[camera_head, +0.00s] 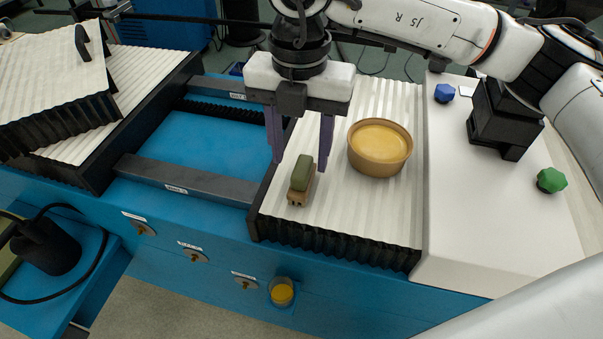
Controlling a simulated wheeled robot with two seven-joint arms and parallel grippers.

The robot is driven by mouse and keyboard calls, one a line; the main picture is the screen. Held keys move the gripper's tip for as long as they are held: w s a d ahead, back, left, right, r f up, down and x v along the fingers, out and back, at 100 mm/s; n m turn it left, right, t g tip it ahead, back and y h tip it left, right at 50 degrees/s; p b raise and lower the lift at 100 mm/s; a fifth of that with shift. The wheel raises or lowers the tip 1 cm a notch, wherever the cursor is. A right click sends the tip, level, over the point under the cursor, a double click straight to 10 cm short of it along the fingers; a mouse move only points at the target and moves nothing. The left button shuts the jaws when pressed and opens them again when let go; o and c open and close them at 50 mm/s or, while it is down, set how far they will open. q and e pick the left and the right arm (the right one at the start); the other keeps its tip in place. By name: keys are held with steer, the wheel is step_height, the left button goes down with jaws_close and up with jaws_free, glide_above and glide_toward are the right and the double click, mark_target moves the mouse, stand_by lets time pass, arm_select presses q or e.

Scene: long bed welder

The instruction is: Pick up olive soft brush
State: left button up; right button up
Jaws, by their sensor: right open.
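The olive soft brush (301,173) lies on the white ribbed cover at the right part of the machine bed. It has an olive top and a brown lower part, and lies lengthwise toward the machine's front edge. My right gripper (299,162) points down with its two purple fingers spread wide. The fingers appear to the left and right of the brush's far end, with no visible contact. Their exact height above the cover is hard to tell. The gripper is empty. My left gripper is not in view.
A round tan bowl (379,148) stands close to the right of the brush. A blue knob (444,93) and a green knob (551,180) sit on the white panel further right. The blue recess (205,147) lies left of the ribbed cover (345,213).

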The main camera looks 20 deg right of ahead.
mark_target(303, 165)
steer(key=f, duration=0.3)
steer(key=shift+s+d+f, duration=0.15)
steer(key=shift+s+f, duration=0.2)
steer(key=shift+f+p, duration=0.3)
steer(key=shift+f, duration=0.25)
jaws_close()
steer(key=shift+r, duration=5.05)
